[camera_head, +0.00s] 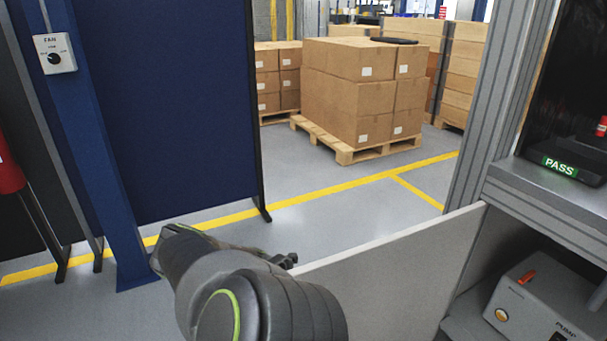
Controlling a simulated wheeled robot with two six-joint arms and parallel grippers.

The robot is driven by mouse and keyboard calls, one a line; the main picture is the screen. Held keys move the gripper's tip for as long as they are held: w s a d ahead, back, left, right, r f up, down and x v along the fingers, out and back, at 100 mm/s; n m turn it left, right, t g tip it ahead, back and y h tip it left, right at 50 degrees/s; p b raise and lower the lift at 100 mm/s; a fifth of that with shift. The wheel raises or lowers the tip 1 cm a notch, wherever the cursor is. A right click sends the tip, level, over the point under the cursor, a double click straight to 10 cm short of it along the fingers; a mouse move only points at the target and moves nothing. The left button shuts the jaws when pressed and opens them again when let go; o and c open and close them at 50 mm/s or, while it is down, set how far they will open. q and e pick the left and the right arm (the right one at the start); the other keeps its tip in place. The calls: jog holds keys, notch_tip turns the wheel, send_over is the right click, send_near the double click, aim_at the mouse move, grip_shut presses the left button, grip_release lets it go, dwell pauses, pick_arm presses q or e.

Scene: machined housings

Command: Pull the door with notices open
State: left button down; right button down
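A pale grey door panel (400,275) stands swung out from the cabinet on the right, and the inside of the cabinet shows past it. No notices show on the face turned to me. My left arm comes up from the bottom, bends at the left and reaches back toward the door's free edge. Only a small dark part of my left gripper (286,261) shows, at the door's near top corner. The arm hides most of it, so I cannot tell whether its fingers touch or hold the door. My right gripper is out of view.
The cabinet holds a pump unit (545,305), and a PASS display (559,166) sits on the shelf above. A blue partition (165,110) and a blue post (95,150) with a fan switch (54,54) stand left. Stacked cartons (350,90) are behind. Floor between is clear.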

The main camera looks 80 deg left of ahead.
pick_arm(q)
jog(key=shift+a, duration=0.15)
jog(key=c, duration=1.4)
grip_release()
